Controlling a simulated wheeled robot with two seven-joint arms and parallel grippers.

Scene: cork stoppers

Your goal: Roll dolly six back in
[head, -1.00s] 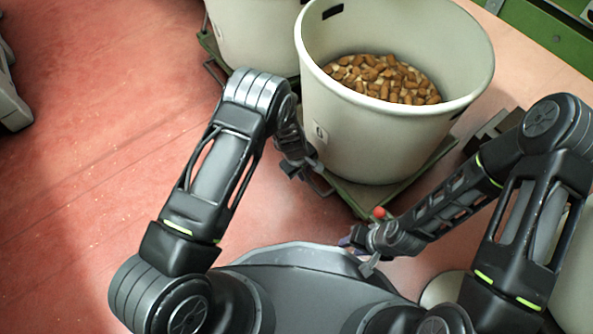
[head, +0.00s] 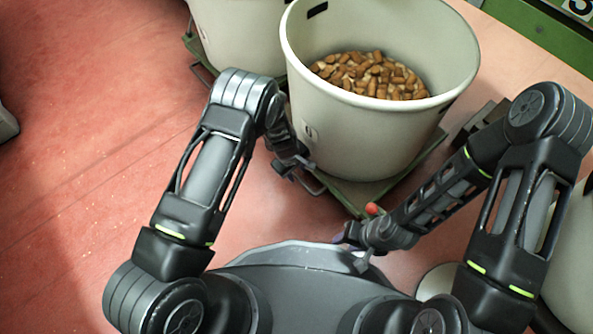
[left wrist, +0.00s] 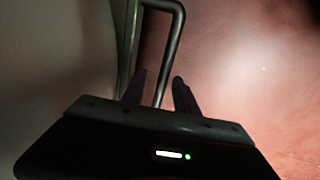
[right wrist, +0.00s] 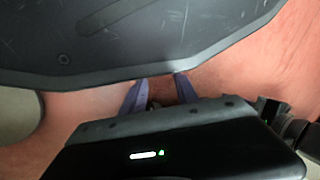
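A large cream bin (head: 345,140) holding many brown corks (head: 368,76) stands on a green dolly (head: 385,186). A small tag on its side is too blurred to read. The dolly's metal handle bar (head: 328,181) sticks out at its near left corner. My left gripper (head: 291,171) is at this bar. In the left wrist view, the bar (left wrist: 172,45) runs between the parted fingers (left wrist: 160,92), with a gap showing beside it. My right gripper (head: 352,252) is low near my base, beside a red knob (head: 372,209). Its fingers (right wrist: 160,88) are apart, with nothing clearly held.
A second cream bin (head: 238,38) stands on its dolly behind on the left. A green structure (head: 530,30) is at the top right. Another pale rounded surface (head: 577,265) shows at the right edge. Red floor (head: 90,130) on the left is mostly clear.

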